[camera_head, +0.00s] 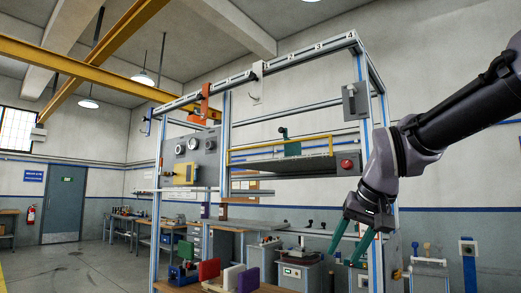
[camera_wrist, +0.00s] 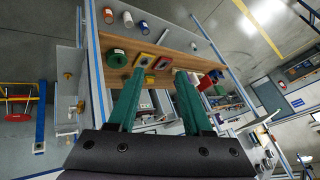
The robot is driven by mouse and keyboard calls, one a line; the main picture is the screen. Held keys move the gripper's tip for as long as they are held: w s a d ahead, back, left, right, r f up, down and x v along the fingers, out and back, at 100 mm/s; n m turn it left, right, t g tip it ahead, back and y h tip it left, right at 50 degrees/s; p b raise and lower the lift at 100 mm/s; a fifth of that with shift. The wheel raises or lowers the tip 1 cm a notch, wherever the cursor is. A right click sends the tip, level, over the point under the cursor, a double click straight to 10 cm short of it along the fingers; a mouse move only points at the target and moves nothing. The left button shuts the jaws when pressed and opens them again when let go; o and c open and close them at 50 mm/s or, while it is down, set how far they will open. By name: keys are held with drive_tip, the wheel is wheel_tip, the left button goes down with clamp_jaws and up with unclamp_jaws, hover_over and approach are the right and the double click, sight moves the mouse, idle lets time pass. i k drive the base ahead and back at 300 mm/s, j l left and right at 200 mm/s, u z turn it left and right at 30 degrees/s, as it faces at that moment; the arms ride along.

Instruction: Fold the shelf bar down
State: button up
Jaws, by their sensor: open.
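A yellow bar (camera_head: 262,147), which looks like the shelf bar, runs across the middle of the metal frame in the head view. It stands raised above the front of a dark shelf panel (camera_head: 285,167). My gripper (camera_head: 342,257) has two green fingers, spread apart and empty, pointing down and left. In the picture it is lower than the bar and to its right, near the frame's right post. In the wrist view the open fingers (camera_wrist: 160,76) point towards a wooden bench top with small objects. I cannot make out the yellow bar for certain there.
A grey box with a red button (camera_head: 346,163) sits at the shelf's right end. A gauge panel (camera_head: 190,160) is on the left. Red, white and purple blocks (camera_head: 232,275) stand below on the bench. The frame's right post (camera_head: 367,110) is close to my arm.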

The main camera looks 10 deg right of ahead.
sight(330, 136)
drive_tip(key=i+j+z, duration=0.45)
drive_tip(key=i+j, duration=0.6)
drive_tip(key=i+j+z, duration=0.1)
drive_tip(key=j+z, duration=0.45)
drive_tip(key=j, duration=0.15)
drive_tip(key=i, duration=0.05)
